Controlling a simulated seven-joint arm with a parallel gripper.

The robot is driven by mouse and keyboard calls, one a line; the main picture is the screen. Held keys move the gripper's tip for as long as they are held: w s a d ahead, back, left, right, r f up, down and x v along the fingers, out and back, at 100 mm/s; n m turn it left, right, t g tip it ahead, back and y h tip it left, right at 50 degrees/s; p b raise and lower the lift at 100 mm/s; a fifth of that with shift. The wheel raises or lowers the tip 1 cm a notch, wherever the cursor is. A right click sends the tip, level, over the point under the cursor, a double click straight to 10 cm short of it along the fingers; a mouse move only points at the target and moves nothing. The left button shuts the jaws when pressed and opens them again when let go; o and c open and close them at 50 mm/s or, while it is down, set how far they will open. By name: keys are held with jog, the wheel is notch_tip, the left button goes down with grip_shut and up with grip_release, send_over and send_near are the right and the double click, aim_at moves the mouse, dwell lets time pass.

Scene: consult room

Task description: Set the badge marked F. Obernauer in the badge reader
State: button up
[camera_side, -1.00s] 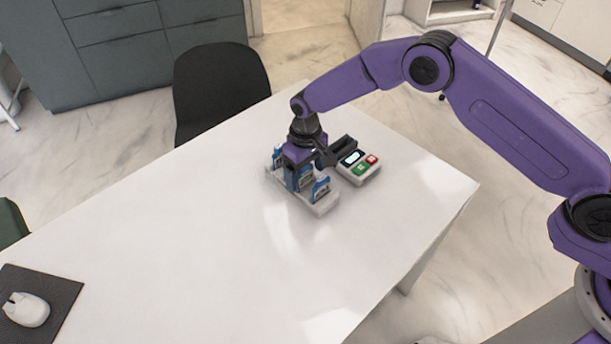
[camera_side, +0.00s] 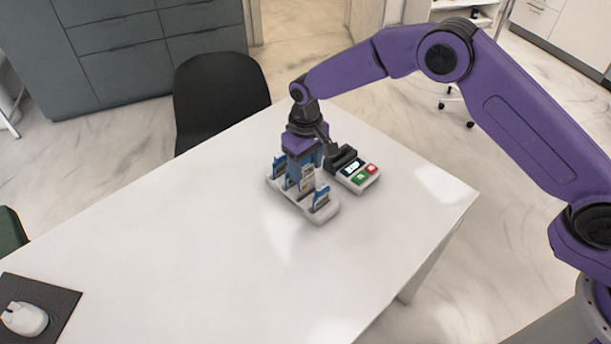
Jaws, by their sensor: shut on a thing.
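My gripper (camera_side: 306,165) points down over the white badge rack (camera_side: 321,213) near the far edge of the table. It is shut on a badge (camera_side: 307,180), which is upright at the middle of the rack; whether its lower edge is clear of the slot I cannot tell. Other blue-and-white badges stand in the rack, one at the front (camera_side: 320,198) and one at the back left (camera_side: 280,165). The names are too small to read. The badge reader (camera_side: 357,176), with a small screen and green and red keys, sits just right of the rack, partly behind my gripper.
The white table (camera_side: 200,240) is clear to the front and left. A mouse (camera_side: 24,318) lies on a dark mat (camera_side: 60,305) at the lower left. A black chair (camera_side: 218,95) stands at the table's far side.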

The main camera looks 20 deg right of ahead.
jog(key=r, duration=0.3)
jog(key=d+r, duration=0.1)
jog(key=shift+w+d+r, duration=0.1)
jog(key=shift+w+r, duration=0.05)
jog(key=shift+w, duration=0.25)
jog(key=w+d+f, duration=0.2)
jog(key=w+d, duration=0.1)
jog(key=d, duration=0.3)
jog(key=w+d+f+t, duration=0.1)
jog(key=w+d+f, duration=0.1)
jog(key=d, duration=0.4)
jog(key=shift+w+f+y, duration=0.2)
jog(key=shift+w+y, duration=0.1)
jog(key=shift+w, duration=0.4)
jog(key=shift+f, duration=2.15)
dwell(1.5)
jog(key=o, duration=1.3)
jog(key=shift+o, duration=0.2)
jog(key=shift+r, duration=0.15)
